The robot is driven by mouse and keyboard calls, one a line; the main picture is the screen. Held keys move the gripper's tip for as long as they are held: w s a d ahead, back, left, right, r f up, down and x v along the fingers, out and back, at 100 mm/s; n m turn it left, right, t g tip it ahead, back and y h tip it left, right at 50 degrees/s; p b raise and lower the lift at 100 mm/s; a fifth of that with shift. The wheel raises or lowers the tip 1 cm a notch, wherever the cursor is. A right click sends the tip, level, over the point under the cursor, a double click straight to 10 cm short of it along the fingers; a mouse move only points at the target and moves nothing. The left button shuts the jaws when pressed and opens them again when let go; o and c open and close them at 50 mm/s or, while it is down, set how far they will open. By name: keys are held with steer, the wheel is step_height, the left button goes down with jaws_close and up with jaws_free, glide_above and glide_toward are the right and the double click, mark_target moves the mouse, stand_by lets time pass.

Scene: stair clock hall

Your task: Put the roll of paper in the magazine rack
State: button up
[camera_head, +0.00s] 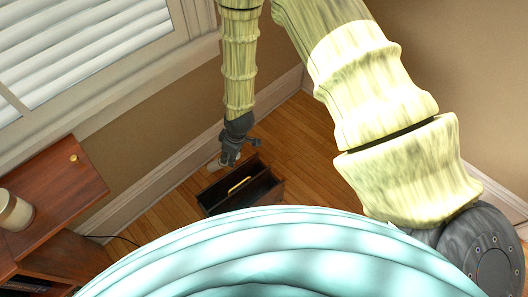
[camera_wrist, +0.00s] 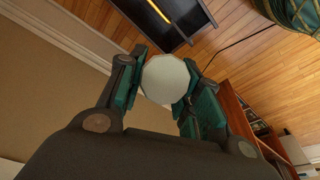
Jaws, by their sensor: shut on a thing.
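The roll of paper (camera_wrist: 165,80) is pale, and its round end shows between the two fingers of my gripper (camera_wrist: 158,84) in the wrist view. My gripper is shut on it. In the head view my gripper (camera_head: 224,160) hangs at the far left edge of the magazine rack, with the pale roll (camera_head: 214,164) beside it. The magazine rack (camera_head: 240,190) is a dark open box with a yellow handle bar, standing on the wooden floor. It also shows at the top of the wrist view (camera_wrist: 172,36). I cannot tell whether the roll is over the rack's edge.
A wooden cabinet (camera_head: 55,195) with a cream cylindrical object (camera_head: 14,211) on it stands at the left. The wall and white baseboard (camera_head: 155,185) run close behind the rack. A thin dark cord (camera_head: 115,238) lies near the cabinet. Open floor (camera_head: 300,135) lies right of the rack.

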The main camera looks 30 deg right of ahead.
steer(key=w+d+f+n+g+h+b, duration=0.1)
steer(key=d+f+g+h+b, duration=0.15)
steer(key=d+b, duration=0.4)
steer(key=d+f+n+g+h+b, duration=0.2)
steer(key=d+h+b, duration=0.1)
steer(key=d+b, duration=0.3)
step_height(320, 180, down, 28)
steer(key=b, duration=1.3)
steer(key=shift+d, duration=0.35)
stand_by(1.8)
steer(key=o, duration=1.2)
